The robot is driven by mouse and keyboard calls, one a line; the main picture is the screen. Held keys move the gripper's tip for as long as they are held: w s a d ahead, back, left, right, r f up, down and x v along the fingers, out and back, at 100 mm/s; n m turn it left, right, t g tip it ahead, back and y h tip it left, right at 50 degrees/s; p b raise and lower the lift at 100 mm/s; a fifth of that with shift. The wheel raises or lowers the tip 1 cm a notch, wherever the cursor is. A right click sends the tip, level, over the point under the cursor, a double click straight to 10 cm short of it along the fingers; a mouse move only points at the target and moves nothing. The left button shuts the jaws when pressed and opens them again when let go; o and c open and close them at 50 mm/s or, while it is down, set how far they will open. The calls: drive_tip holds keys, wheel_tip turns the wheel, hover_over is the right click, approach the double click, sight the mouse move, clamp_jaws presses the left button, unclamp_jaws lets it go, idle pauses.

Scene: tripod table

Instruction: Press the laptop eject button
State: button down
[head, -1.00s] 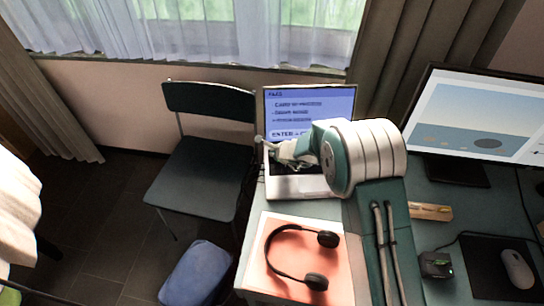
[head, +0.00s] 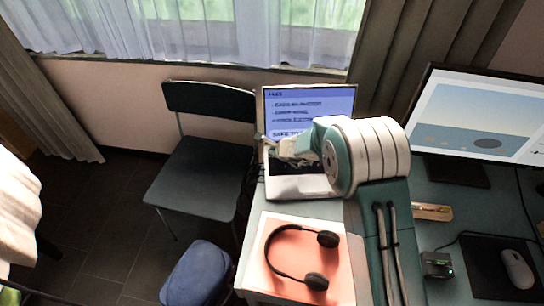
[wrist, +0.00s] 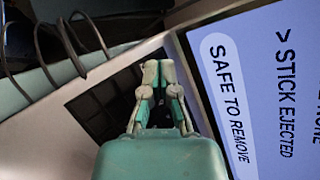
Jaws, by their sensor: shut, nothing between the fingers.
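The open laptop (head: 300,188) stands on the desk, its screen (head: 330,104) upright and its keyboard partly hidden by my arm. In the wrist view the laptop screen (wrist: 282,80) reads "SAFE TO REMOVE" and "STICK EJECTED". My gripper (wrist: 158,66) is shut and empty over the dark keyboard (wrist: 98,108), near the laptop's edge; whether the tips touch a key I cannot tell. In the head view my gripper (head: 268,143) is at the left side of the laptop, in front of the screen. No separate eject button can be made out.
Dark cables (wrist: 60,45) lie beside the laptop's edge. Headphones (head: 296,262) lie on a reddish sheet in front. A monitor (head: 480,112), a mouse (head: 517,268) and a small dark box (head: 437,264) are at right. A chair (head: 200,175) stands left of the desk.

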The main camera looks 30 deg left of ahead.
drive_tip(key=shift+r, duration=2.5)
drive_tip(key=shift+w+d+r, duration=0.1)
drive_tip(key=shift+d+r, duration=0.05)
drive_tip(key=shift+r, duration=0.15)
drive_tip(key=s+d+r+n, duration=0.3)
drive_tip(key=d+r+n, duration=0.1)
drive_tip(key=d+r, duration=0.6)
drive_tip(key=s+d+r+n, duration=0.4)
drive_tip(key=d+r+n, duration=0.1)
drive_tip(key=d+r, duration=0.5)
drive_tip(key=s+d+r+n+h, duration=0.1)
drive_tip(key=s+d+n+h, duration=0.2)
drive_tip(key=s+d, duration=0.8)
drive_tip(key=s+d+r+n+h, duration=0.2)
drive_tip(key=s+d+n+h, duration=0.1)
drive_tip(key=s+d, duration=0.7)
drive_tip(key=d+h, duration=0.1)
drive_tip(key=d, duration=0.2)
drive_tip(key=shift+s+d+r+t+h, duration=0.15)
drive_tip(key=shift+s+r+t+h, duration=0.15)
drive_tip(key=shift+s+t+h, duration=0.1)
